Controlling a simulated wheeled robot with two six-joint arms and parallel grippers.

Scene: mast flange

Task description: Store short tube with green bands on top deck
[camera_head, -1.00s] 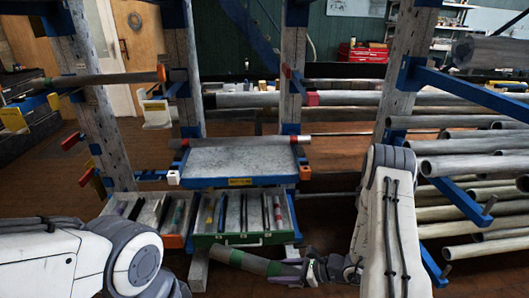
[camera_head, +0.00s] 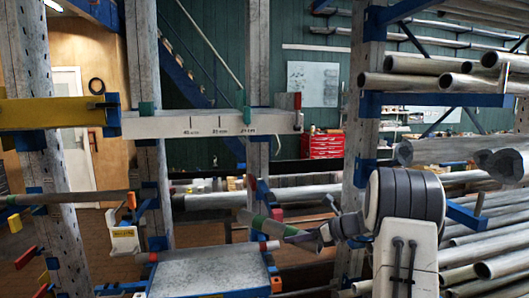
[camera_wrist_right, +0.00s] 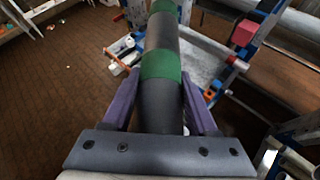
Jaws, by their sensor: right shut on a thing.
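The short grey tube with green bands (camera_head: 263,223) is held in the air in the head view, tilted, over the right back part of a flat grey deck (camera_head: 205,272). My right gripper (camera_head: 302,238) is shut on its right end. In the right wrist view the tube (camera_wrist_right: 162,48) runs away between the two purple fingers (camera_wrist_right: 160,112), with one green band just beyond them and another farther out. The deck shows partly behind the tube there. I cannot tell whether this deck is the top one. My left gripper is out of view.
A white beam with length marks (camera_head: 200,125) crosses between the posts above the deck. A grey tube with a red end (camera_head: 215,252) lies along the deck's back edge. Posts (camera_head: 257,90) stand behind. Long pipes on blue arms (camera_head: 430,98) fill the right side.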

